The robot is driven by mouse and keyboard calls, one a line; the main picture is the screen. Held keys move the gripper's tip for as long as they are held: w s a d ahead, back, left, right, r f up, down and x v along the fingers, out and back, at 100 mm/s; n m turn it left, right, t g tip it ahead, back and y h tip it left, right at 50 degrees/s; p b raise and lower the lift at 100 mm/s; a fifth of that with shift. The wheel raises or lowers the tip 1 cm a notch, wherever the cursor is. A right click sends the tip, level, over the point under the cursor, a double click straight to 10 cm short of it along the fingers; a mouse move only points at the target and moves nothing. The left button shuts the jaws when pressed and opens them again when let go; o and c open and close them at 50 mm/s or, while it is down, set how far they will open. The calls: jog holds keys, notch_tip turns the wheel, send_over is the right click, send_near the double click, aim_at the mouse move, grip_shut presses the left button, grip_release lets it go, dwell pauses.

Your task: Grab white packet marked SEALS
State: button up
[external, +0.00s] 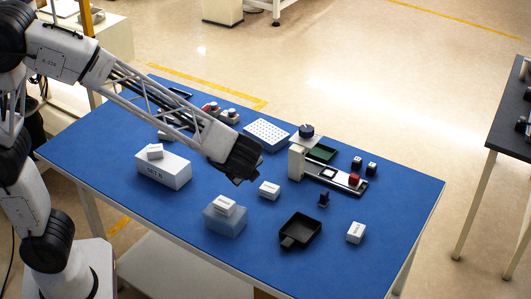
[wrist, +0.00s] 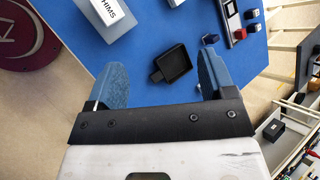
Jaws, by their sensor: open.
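Several small white packets lie about the blue table. One packet (external: 269,189) lies on the table just right of my gripper (external: 237,178). Another packet (external: 224,205) sits on a pale blue block, one packet (external: 155,151) on a white box, and one packet (external: 356,232) near the right front. Their print is too small in the external view to tell which reads SEALS. In the wrist view a white block (wrist: 112,12) reads "HIMS", its label partly cut off. My gripper also shows there, its blue fingers (wrist: 162,78) apart with nothing between them. It hangs above the table.
A black tray (external: 300,231) with a handle lies at the front; it also shows in the wrist view (wrist: 172,64). The pale blue block (external: 222,224) and white box (external: 164,172) stand left of it.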

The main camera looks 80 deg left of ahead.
jog(key=w+d+f+m+t+y, duration=0.1)
jog(key=w+d+f+m, duration=0.1)
jog(key=w+f+m, duration=0.45)
jog(key=w+d+f+m+t+y, duration=0.1)
jog(key=w+d+f+t+y, duration=0.2)
jog(key=w, duration=0.7)
jog(key=m+t+h, duration=0.1)
jog(key=m+t, duration=0.1)
jog(key=m, duration=0.5)
send_near(356, 236)
jog(key=shift+x, duration=1.15)
jog(key=shift+s+f+t, duration=0.1)
jog(key=shift+f+t, duration=0.05)
jog(key=shift+t, duration=0.15)
jog(key=shift+x, duration=1.3)
jog(key=shift+x, duration=2.6)
